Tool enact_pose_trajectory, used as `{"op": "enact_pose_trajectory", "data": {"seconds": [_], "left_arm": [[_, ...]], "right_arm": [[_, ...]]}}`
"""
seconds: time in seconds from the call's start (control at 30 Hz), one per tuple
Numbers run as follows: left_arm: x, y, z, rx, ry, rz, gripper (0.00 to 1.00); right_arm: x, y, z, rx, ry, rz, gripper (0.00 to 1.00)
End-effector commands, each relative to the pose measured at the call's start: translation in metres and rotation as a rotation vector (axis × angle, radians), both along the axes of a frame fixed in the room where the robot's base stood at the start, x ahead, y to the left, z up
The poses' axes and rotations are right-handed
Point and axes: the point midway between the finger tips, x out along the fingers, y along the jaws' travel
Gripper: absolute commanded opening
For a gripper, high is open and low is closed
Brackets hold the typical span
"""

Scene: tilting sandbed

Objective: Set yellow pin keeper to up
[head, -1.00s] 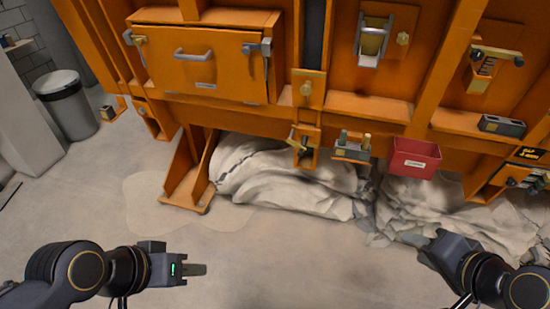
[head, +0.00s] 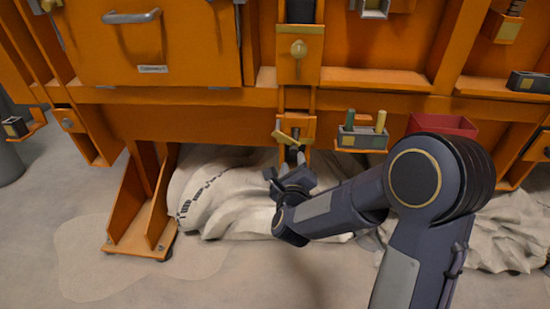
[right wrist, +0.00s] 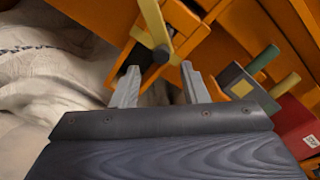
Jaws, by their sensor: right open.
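The yellow pin keeper (head: 284,137) is a flat yellow bar on a small orange bracket (head: 309,128), low on the front of the orange frame. In the head view it lies slanted, close to level. In the right wrist view the keeper (right wrist: 153,20) runs from the top edge down to a round pivot, with a dark pin or block beside it. My right gripper (head: 286,170) is just below and in front of the bracket. Its open fingers (right wrist: 160,76) point at the bracket, with nothing visibly held between them. My left gripper is out of view.
Right of the bracket is a grey holder (head: 360,138) with green and yellow pegs, then a red bin (head: 440,124) partly behind my arm. Above is a yellow plate with a knob (head: 298,48). Pale crumpled sacking (head: 215,190) lies below; an orange foot (head: 140,238) stands left.

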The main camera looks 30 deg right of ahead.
Motion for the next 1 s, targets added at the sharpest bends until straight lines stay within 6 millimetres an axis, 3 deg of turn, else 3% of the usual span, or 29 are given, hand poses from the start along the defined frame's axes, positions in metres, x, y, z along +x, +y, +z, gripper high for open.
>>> {"op": "enact_pose_trajectory", "data": {"seconds": [0.4,0.77,1.0], "left_arm": [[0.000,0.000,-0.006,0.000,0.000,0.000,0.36],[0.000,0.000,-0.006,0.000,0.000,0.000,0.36],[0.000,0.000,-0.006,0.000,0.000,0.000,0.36]], "right_arm": [[0.053,-0.030,0.001,-0.003,0.002,0.000,0.40],[0.061,-0.034,0.001,-0.003,0.004,0.002,0.40],[0.061,-0.033,0.001,-0.002,0.005,0.004,0.13]]}}
